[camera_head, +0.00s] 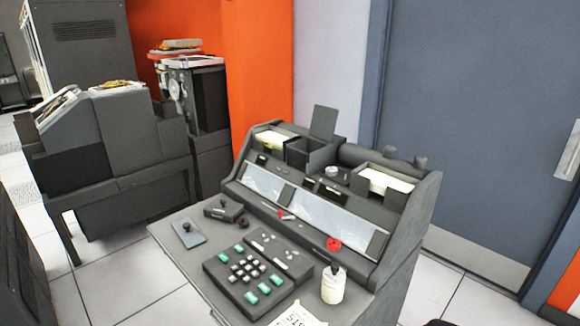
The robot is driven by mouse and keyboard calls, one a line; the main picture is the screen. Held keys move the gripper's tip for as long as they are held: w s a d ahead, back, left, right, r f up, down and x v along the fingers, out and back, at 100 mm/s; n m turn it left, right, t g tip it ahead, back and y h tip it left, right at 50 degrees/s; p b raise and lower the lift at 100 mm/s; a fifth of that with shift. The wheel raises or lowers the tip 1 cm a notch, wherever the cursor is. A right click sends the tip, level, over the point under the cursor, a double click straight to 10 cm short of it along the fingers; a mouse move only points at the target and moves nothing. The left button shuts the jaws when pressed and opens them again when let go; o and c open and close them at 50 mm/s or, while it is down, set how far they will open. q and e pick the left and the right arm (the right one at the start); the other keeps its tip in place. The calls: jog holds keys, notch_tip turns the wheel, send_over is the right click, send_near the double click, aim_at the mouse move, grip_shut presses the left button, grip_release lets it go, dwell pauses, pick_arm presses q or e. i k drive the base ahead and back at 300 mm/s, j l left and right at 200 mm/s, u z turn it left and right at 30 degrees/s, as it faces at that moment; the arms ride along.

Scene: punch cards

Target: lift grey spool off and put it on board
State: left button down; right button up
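Neither of my grippers is in view. I cannot tell for sure which thing is the grey spool. A small light grey round piece (332,172) sits on the upper deck of the dark console (408,225). A small dark round piece (243,223) lies on the desk top (178,261). A flat blue-grey plate (190,239) with a dark knob on it lies at the desk's left and may be the board. A white cylinder (333,288) with a dark knob above it stands at the front right.
A keypad (222,277) with green and pale keys is mid-desk, a printed paper (296,316) at the front edge. A red knob (333,244) and card trays (384,180) are on the console. Another dark machine (130,140) stands left, with tiled floor (110,255) between.

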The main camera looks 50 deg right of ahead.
aim_at(334, 172)
jog(key=z, duration=1.8)
jog(key=i+l, duration=0.2)
jog(key=l, duration=0.25)
jog(key=u, duration=0.05)
